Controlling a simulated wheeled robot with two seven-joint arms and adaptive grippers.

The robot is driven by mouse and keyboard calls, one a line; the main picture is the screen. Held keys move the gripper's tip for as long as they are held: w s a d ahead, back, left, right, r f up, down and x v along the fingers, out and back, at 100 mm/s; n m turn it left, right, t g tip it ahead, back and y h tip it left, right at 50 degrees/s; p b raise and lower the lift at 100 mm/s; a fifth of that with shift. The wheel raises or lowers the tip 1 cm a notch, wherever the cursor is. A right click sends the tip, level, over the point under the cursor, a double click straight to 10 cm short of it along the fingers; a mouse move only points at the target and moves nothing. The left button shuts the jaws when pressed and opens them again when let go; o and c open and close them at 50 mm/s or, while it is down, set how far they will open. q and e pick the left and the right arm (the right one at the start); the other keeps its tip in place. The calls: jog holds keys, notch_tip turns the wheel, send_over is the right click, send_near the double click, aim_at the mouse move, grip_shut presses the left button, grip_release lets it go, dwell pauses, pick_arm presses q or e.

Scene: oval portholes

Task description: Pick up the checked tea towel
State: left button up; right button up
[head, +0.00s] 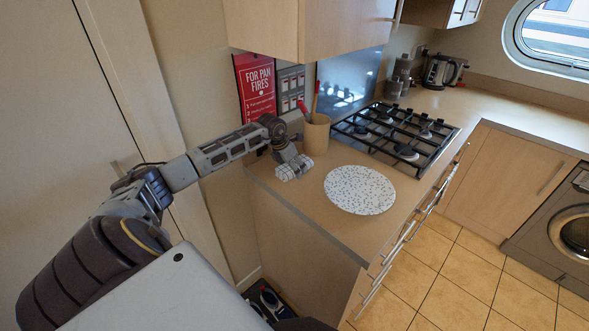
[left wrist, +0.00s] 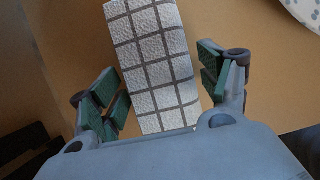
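The checked tea towel (left wrist: 153,60), white with grey lines, lies on the wooden counter near its left end. In the head view the towel (head: 293,168) shows small under my left gripper (head: 296,164). In the left wrist view the two fingers of my left gripper (left wrist: 158,92) stand apart, one on each side of the towel's near end. I cannot tell the height of the fingertips above the counter. My right gripper is in neither view.
A speckled white plate (head: 360,190) lies right of the towel. A utensil pot (head: 316,134) with red-handled tools stands just behind it. The gas hob (head: 398,134) is further back. A wall cupboard (head: 305,30) hangs above. Bare counter (head: 318,208) lies in front.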

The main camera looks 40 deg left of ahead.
pick_arm(q)
jog(key=c, duration=0.6)
jog(key=shift+r, duration=0.1)
jog(key=shift+c, duration=0.2)
jog(key=shift+r, duration=0.7)
notch_tip(320, 180, up, 7)
jog(key=shift+f+b, duration=0.1)
jog(key=shift+b, duration=0.45)
jog(key=shift+r, duration=0.85)
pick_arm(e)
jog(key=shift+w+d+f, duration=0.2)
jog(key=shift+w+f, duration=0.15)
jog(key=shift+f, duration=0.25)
